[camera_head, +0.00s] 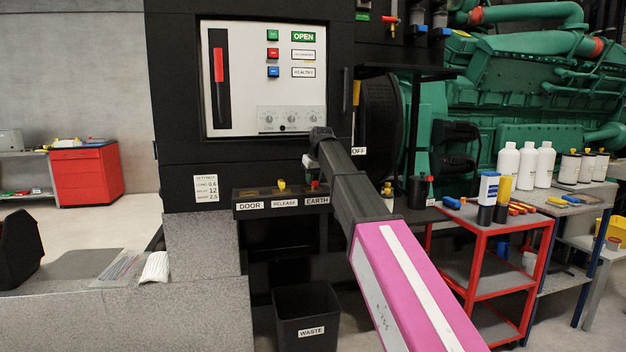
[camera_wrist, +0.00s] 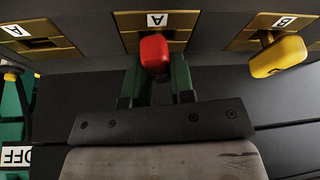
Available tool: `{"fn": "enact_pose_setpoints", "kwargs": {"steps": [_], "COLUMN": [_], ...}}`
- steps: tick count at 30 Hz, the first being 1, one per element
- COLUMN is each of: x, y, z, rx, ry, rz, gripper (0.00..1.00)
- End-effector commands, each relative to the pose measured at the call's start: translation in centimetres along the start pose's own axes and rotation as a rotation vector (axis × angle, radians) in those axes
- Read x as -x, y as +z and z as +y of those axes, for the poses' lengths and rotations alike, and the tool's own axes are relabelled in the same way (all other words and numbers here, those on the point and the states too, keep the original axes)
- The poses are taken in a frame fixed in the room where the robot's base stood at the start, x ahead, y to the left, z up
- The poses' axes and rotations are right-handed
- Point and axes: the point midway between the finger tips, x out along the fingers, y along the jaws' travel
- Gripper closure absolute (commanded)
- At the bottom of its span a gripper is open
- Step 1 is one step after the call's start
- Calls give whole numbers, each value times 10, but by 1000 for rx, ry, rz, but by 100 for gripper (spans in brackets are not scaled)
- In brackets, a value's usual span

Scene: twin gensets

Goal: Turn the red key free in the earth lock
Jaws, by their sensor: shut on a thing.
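The red key (camera_wrist: 154,50) sits at the brass lock plate marked A (camera_wrist: 128,38) in the wrist view. My gripper (camera_wrist: 156,68) is shut on the key, with one green finger on each side of its head. The key's shaft is hidden behind its head and the fingers. In the head view my arm reaches to the EARTH label (camera_head: 317,200) at the right end of the lock shelf, and its wrist mostly hides the earth lock and key.
A yellow key (camera_wrist: 278,57) sits in the neighbouring brass lock marked B (camera_wrist: 248,40); it also shows above the RELEASE label (camera_head: 281,185). A black waste bin (camera_head: 306,315) stands below. A red trolley (camera_head: 490,235) with bottles stands to the right.

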Motion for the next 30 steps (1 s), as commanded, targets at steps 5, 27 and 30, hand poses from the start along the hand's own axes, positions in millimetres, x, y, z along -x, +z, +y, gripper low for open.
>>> {"fn": "enact_pose_setpoints", "kwargs": {"steps": [5,27,30], "x": [0,-1,-1], "y": [-1,-2,-2], "z": [1,1,1], "rx": [180,980,1093], "ry": [-76,-417,-464], "rz": [-1,-1,-1], "gripper": [100,100,100]}}
